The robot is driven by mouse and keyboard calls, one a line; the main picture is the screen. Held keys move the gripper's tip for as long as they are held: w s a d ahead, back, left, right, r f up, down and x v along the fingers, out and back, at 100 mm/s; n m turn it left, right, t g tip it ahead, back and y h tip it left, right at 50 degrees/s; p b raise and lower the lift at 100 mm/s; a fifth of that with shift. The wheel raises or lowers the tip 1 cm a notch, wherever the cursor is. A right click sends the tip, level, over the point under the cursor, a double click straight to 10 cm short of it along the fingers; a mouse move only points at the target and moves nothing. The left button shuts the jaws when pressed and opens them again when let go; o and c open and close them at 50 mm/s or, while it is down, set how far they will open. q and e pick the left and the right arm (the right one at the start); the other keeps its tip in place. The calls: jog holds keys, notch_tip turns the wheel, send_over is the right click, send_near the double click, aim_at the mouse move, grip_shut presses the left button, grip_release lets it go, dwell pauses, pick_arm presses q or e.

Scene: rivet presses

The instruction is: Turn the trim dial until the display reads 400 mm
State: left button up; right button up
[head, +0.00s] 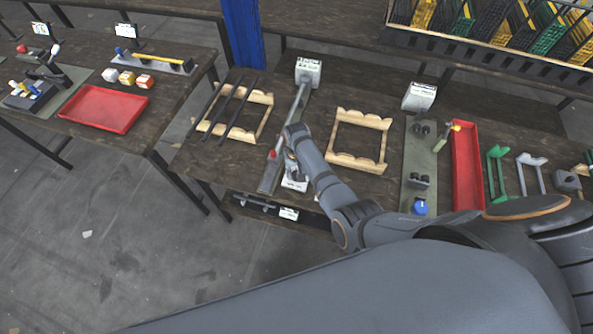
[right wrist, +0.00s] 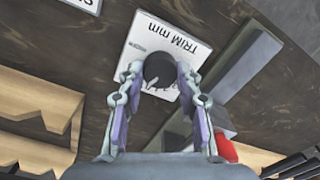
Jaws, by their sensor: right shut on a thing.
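The trim dial (right wrist: 160,70) is a dark round knob with a pale pointer line, in the right wrist view. It sits on a white plate (right wrist: 140,35) marked "TRIM mm". My right gripper (right wrist: 158,76) has its two fingers closed on opposite sides of the dial. In the head view my right gripper (head: 291,150) is over the front of the middle table, and a bit of the white plate (head: 293,184) shows below it. The dial is hidden there by the gripper. I cannot read any display value in either view. My left gripper is not in view.
A grey rail (head: 270,172) with a red knob (head: 272,155) runs beside the dial. Wooden racks (head: 343,159) stand on both sides, the left one carrying dark rods (head: 238,108). A red tray (head: 466,170) is to the right. Grey floor is open at left.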

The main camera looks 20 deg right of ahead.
aim_at(296, 173)
jog(key=o, duration=1.1)
jog(key=shift+o, duration=0.2)
notch_tip(296, 173, up, 12)
